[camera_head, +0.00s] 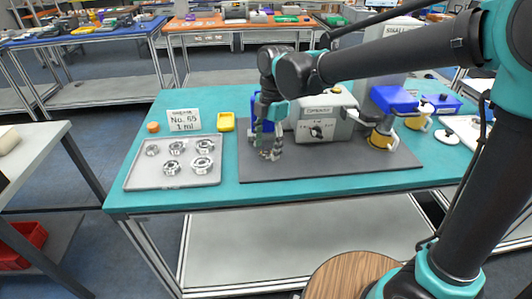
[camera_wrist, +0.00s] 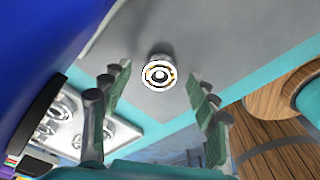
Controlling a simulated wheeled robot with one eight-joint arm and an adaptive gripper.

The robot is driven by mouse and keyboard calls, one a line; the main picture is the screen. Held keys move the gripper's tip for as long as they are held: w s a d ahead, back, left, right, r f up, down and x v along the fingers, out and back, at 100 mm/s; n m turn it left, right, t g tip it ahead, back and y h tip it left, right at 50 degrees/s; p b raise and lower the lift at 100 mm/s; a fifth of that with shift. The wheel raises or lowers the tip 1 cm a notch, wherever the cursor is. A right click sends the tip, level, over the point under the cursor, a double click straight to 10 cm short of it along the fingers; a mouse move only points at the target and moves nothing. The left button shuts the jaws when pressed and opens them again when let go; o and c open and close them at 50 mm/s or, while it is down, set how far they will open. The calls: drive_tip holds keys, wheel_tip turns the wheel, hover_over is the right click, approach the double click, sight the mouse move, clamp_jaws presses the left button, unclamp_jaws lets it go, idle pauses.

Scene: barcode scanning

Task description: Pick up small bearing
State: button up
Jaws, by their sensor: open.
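My gripper (camera_head: 270,155) is open and points down over the left part of the mat in the head view. The fingers largely hide the part there. Several larger silver bearings (camera_head: 173,167) sit in a light tray (camera_head: 140,184) at the left of the teal table.
A white machine (camera_head: 318,128) stands right behind my gripper, with blue-topped equipment (camera_head: 394,99) further right. A yellow container (camera_head: 226,122), an orange cap (camera_head: 153,127) and a sign (camera_head: 184,121) stand behind the tray. The mat's front strip (camera_head: 320,173) is clear.

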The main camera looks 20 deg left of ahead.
drive_tip(key=shift+f, duration=0.1)
drive_tip(key=shift+c, duration=0.4)
drive_tip(key=c, duration=1.2)
wheel_tip(320, 180, up, 20)
